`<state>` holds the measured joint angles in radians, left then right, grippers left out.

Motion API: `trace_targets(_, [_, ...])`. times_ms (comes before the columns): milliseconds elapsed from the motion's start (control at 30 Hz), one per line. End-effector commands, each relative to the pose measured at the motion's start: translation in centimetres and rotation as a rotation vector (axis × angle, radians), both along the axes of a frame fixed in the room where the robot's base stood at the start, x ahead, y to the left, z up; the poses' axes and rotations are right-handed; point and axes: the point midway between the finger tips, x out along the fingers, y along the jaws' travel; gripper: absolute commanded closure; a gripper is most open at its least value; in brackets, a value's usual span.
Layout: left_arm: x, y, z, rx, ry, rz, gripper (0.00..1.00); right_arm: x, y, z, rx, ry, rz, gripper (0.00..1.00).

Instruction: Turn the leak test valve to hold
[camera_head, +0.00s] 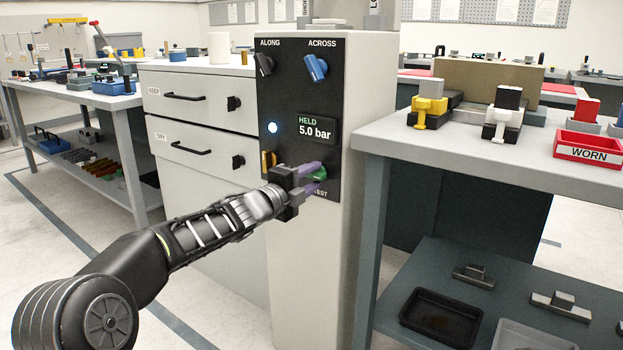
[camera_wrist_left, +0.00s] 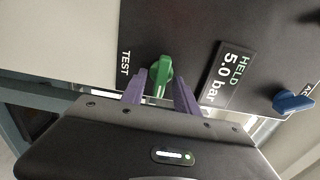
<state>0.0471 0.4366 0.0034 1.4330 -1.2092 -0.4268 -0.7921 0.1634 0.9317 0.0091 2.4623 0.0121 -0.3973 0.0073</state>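The leak test valve is a green knob (camera_head: 320,174) low on a black panel (camera_head: 300,90), above a label of which only the end shows in the head view. In the left wrist view the green knob (camera_wrist_left: 160,72) sits beside the word TEST, its handle lying across the panel. My left gripper (camera_head: 312,180) is at the panel, its purple fingers (camera_wrist_left: 160,86) on either side of the knob with slim gaps visible. The display (camera_head: 317,130) reads HELD 5.0 bar. The right gripper is not in view.
Black ALONG (camera_head: 264,65) and blue ACROSS (camera_head: 315,68) knobs are higher on the panel. A yellow part (camera_head: 267,162) and a lit white-blue lamp (camera_head: 273,127) are at its left. Drawers (camera_head: 200,100) stand left; a bench (camera_head: 480,150) with clamps and a red WORN bin (camera_head: 588,147) stands right.

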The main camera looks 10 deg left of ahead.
Motion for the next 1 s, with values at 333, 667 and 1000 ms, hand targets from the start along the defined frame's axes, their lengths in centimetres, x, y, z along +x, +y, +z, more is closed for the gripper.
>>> trace_targets(333, [-2.3,1.0,0.2,0.000,-0.001,0.002,0.64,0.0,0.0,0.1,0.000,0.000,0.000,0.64])
trace_targets(667, [-6.8,2.7,0.1,0.000,0.000,0.001,0.64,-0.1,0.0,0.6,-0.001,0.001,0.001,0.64])
trace_targets(1000, [-7.3,2.9,0.0,0.000,0.000,0.000,0.64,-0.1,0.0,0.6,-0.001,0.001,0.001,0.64])
